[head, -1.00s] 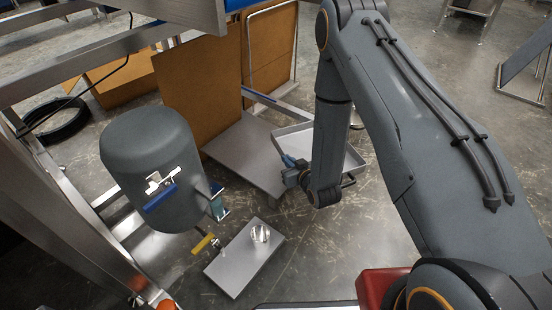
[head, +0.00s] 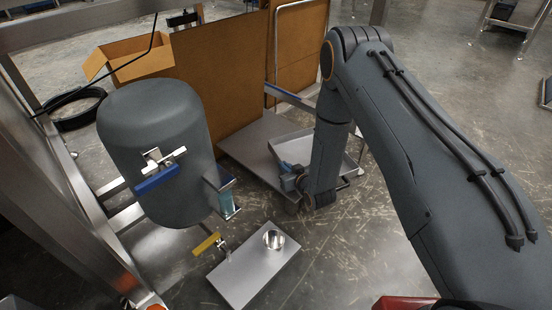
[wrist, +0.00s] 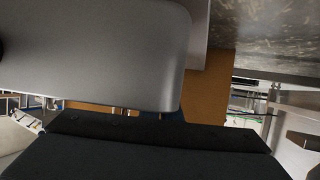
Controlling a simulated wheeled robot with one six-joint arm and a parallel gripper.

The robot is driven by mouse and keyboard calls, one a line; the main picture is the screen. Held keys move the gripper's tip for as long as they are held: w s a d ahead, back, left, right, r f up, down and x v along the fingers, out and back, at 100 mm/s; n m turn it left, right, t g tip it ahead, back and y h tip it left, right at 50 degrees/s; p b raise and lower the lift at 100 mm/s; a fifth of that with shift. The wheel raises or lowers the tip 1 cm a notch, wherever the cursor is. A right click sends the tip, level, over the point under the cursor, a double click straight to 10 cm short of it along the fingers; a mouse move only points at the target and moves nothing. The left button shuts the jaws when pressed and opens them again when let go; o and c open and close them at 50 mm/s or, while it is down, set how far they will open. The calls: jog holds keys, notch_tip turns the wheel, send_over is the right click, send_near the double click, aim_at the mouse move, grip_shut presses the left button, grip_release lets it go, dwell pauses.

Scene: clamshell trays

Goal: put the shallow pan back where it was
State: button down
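The shallow pan (head: 345,160) is a light metal tray with a low rim. In the head view it is over the grey platform beside the brown boards, partly hidden by my arm. My gripper (head: 287,168) is at the pan's near left edge and appears shut on its rim. In the wrist view a large smooth grey surface with a rounded corner, apparently the pan (wrist: 95,55), fills the upper left. The fingertips' contact is hidden. I cannot tell whether the pan touches the platform.
The grey platform (head: 240,150) stands against brown boards (head: 235,75). A dark grey rounded tank (head: 155,120) hangs left of my arm. A metal plate (head: 235,282) with a shiny cup (head: 273,240) is nearer. An open cardboard box (head: 130,60) is behind. Floor shows on the right.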

aim_at(273, 155)
jog(key=w+a+b, duration=0.1)
jog(key=w, duration=0.2)
jog(key=w+a+b, duration=0.1)
jog(key=w+a, duration=0.1)
jog(key=w, duration=0.1)
jog(key=w+a+b, duration=0.1)
jog(key=w+a, duration=0.1)
jog(key=w, duration=0.1)
jog(key=shift+b, duration=0.4)
jog(key=f+b, duration=0.3)
jog(key=shift+w+a+f, duration=0.2)
jog(key=shift+w+f, duration=0.05)
jog(key=shift+w, duration=0.1)
jog(key=shift+r, duration=0.1)
jog(key=c, duration=2)
grip_release()
jog(key=shift+f, duration=0.2)
jog(key=shift+r, duration=0.1)
